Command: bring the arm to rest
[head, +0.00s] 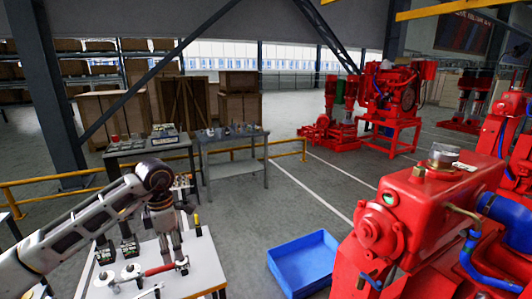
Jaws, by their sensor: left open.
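My left arm comes in from the left edge. Its forearm rises and the wrist bends down, so the left gripper (176,248) points down over the white work table (205,265). The gripper is open, with no object seen between its fingers. A red-handled tool (160,269) lies on the table just below and beside it. I cannot tell whether the fingertips touch the table. My right gripper is not in view.
A large red pumpset (430,215) fills the right side. An empty-looking blue bin (303,262) sits on the floor between it and the table. Dark objects (128,246) and a yellow-handled tool (197,224) stand on the table. Further tables (235,137) and a yellow rail (285,150) are behind.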

